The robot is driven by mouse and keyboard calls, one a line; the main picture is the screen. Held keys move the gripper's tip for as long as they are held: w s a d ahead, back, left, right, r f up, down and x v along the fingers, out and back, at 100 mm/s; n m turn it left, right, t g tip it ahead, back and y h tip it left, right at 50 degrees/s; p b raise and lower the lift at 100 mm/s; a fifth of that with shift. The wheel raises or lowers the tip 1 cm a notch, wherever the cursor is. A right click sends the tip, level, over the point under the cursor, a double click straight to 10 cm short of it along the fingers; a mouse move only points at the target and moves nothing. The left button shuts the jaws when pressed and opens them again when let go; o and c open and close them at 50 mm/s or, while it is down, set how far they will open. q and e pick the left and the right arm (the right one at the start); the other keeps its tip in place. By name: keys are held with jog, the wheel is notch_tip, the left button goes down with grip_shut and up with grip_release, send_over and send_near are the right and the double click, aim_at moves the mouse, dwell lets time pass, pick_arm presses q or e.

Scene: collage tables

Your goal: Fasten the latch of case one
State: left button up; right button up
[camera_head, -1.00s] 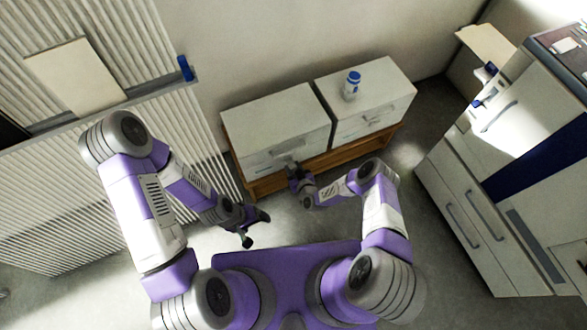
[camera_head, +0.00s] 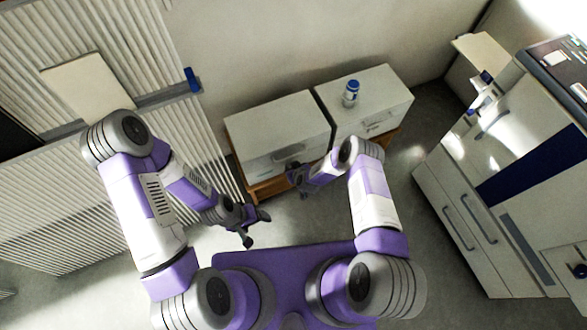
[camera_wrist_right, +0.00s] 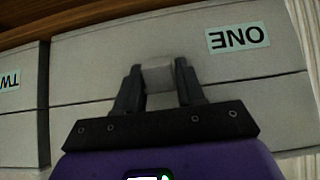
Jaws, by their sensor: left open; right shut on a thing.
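Case one (camera_head: 277,122) is the left pale box on the wooden table; its upside-down label "ONE" (camera_wrist_right: 237,37) shows in the right wrist view. A light grey block (camera_wrist_right: 158,74), which looks like its latch, is between the fingertips of my right gripper (camera_wrist_right: 158,80). The gripper is shut on it at the case's front, near the seam. In the head view my right gripper (camera_head: 297,180) is at the front right of case one, and the latch is hidden. My left gripper (camera_head: 255,227) is open and empty, low in front of the table.
Case two (camera_head: 365,98) stands close to the right of case one, with a blue-capped bottle (camera_head: 350,94) on top. A low wooden table (camera_head: 268,187) bears both. A white cabinet (camera_head: 470,220) stands at the right. A ribbed panel (camera_head: 70,215) is at the left.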

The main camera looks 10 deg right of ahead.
jog(key=shift+w+r+g+h, duration=0.15)
jog(key=shift+r+g+h, duration=0.15)
jog(key=shift+g, duration=0.7)
jog(key=shift+f, duration=0.1)
jog(key=o, duration=0.7)
jog(key=shift+c, duration=0.2)
jog(key=shift+o, duration=1.1)
jog(key=shift+w, duration=0.1)
jog(key=p+v, duration=0.3)
jog(key=v, duration=0.4)
jog(key=shift+s+r, duration=0.2)
jog(key=shift+r, duration=0.1)
